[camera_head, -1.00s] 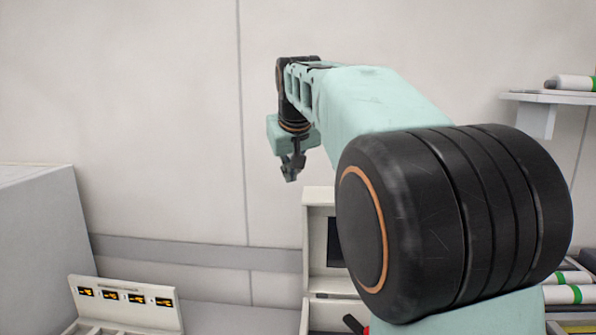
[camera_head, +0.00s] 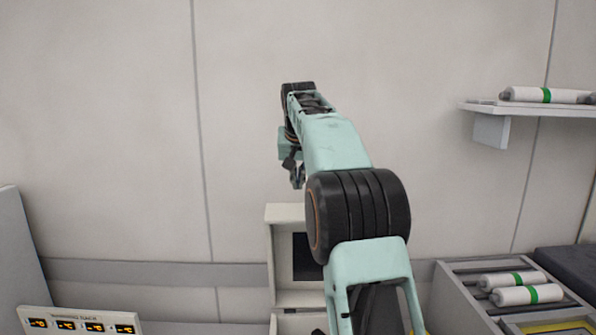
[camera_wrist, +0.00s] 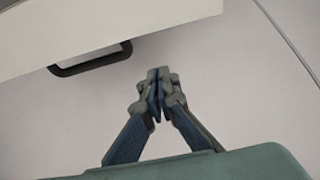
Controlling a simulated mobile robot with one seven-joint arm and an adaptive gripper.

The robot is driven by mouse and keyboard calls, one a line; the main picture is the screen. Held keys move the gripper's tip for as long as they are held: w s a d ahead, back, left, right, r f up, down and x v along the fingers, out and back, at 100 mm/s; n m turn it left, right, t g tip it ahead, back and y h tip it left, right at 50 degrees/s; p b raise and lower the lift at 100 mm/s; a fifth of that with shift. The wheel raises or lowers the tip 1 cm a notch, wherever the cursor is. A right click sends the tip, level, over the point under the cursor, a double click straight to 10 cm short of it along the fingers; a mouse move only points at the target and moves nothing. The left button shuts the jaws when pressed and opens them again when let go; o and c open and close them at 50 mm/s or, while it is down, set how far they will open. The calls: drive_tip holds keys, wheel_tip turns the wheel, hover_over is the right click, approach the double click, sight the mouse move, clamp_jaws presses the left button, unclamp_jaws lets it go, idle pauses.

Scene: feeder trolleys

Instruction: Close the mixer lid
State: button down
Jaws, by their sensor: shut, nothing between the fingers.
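A pale, upright panel with a dark rectangular area (camera_head: 284,255) stands at the lower middle of the head view, partly hidden behind my arm. It looks like the raised mixer lid, though I cannot be sure. My gripper (camera_head: 297,182) is above it, in front of the wall, pointing down. In the wrist view my gripper (camera_wrist: 160,88) has its fingertips together and is empty. A pale panel edge (camera_wrist: 100,28) with a black handle (camera_wrist: 92,62) lies at the upper left there, apart from the fingers.
A wall shelf (camera_head: 492,130) holds white cylinders with green bands (camera_head: 546,95). A grey tray (camera_head: 455,285) at lower right holds similar cylinders (camera_head: 528,294). A panel with several orange displays (camera_head: 80,324) is at lower left. The wall area around my gripper is clear.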

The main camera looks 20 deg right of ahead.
drive_tip(key=f, duration=0.1)
drive_tip(key=s+f, duration=0.1)
drive_tip(key=shift+s+a+f+b, duration=0.2)
drive_tip(key=shift+s+f+b, duration=0.1)
drive_tip(key=shift+b, duration=0.1)
drive_tip(key=shift+s+a+f, duration=0.15)
drive_tip(key=shift+s+f, duration=0.05)
drive_tip(key=shift+s, duration=0.25)
drive_tip(key=shift+f, duration=0.1)
